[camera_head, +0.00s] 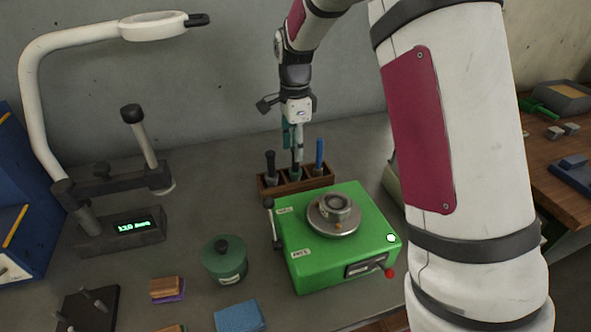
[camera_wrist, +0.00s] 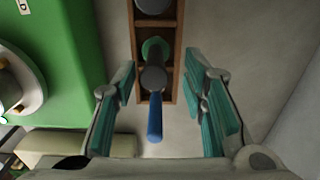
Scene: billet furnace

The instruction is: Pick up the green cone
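A wooden rack (camera_head: 268,187) stands behind the green machine and holds several upright tools. In the wrist view the rack (camera_wrist: 178,32) has a green rounded piece (camera_wrist: 153,45) in its middle slot, with a grey handle (camera_wrist: 154,76) rising from it toward the camera. It may be the green cone; its full shape is hidden. A blue-handled tool (camera_wrist: 155,122) is beside it, and a dark-handled one (camera_head: 270,165) is at the rack's left. My gripper (camera_wrist: 160,78) is open above the rack, fingers apart on both sides of the grey handle. It also shows in the head view (camera_head: 295,138).
The green machine (camera_head: 300,272) with a round metal disc stands in front of the rack. A green lidded pot (camera_head: 224,262), a magnifier lamp (camera_head: 48,140) and a digital display box (camera_head: 130,228) are to the left. A wall is close behind the rack.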

